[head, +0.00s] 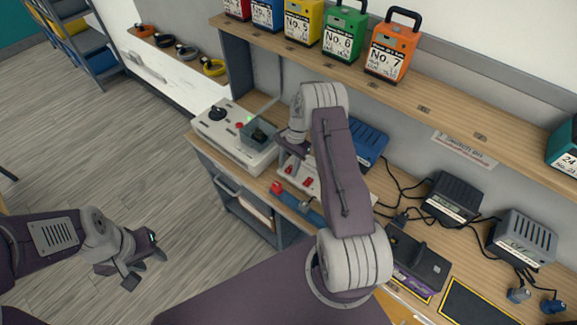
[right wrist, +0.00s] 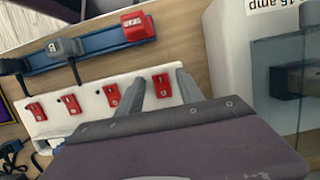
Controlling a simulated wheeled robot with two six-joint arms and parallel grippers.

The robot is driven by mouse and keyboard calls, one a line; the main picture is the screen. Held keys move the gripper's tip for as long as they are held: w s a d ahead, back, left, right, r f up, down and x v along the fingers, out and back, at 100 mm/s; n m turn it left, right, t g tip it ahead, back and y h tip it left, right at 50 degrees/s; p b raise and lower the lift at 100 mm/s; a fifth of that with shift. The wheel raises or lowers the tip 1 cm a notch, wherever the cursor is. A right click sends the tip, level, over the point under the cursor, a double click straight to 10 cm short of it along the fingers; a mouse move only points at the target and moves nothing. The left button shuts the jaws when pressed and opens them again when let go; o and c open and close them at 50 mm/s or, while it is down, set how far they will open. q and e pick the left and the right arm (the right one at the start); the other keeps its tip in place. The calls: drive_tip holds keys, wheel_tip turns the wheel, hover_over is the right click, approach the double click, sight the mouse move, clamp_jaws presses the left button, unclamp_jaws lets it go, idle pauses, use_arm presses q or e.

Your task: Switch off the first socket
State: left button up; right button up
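A white socket strip (head: 312,180) with a row of red switches lies on the bench, partly hidden behind my right arm in the head view. In the right wrist view the strip (right wrist: 92,118) shows several red switches. The red switch (right wrist: 161,85) at its right end, nearest the white box, lies between the fingers of my right gripper (right wrist: 158,94). The gripper is open, with its fingertips on either side of that switch; I cannot tell whether they touch the strip. My left gripper (head: 146,269) is open and empty, over the floor away from the bench.
A white box (head: 228,139) with a clear-covered part stands beside the strip. A blue rail (right wrist: 98,52) with plug-like pieces runs along the strip. Black adapters (head: 452,197) and cables lie to the right. A shelf (head: 335,62) with coloured lock boxes overhangs the bench.

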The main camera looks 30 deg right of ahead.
drive_tip(key=s+b+v, duration=0.1)
drive_tip(key=v, duration=0.8)
drive_tip(key=shift+w, duration=0.5)
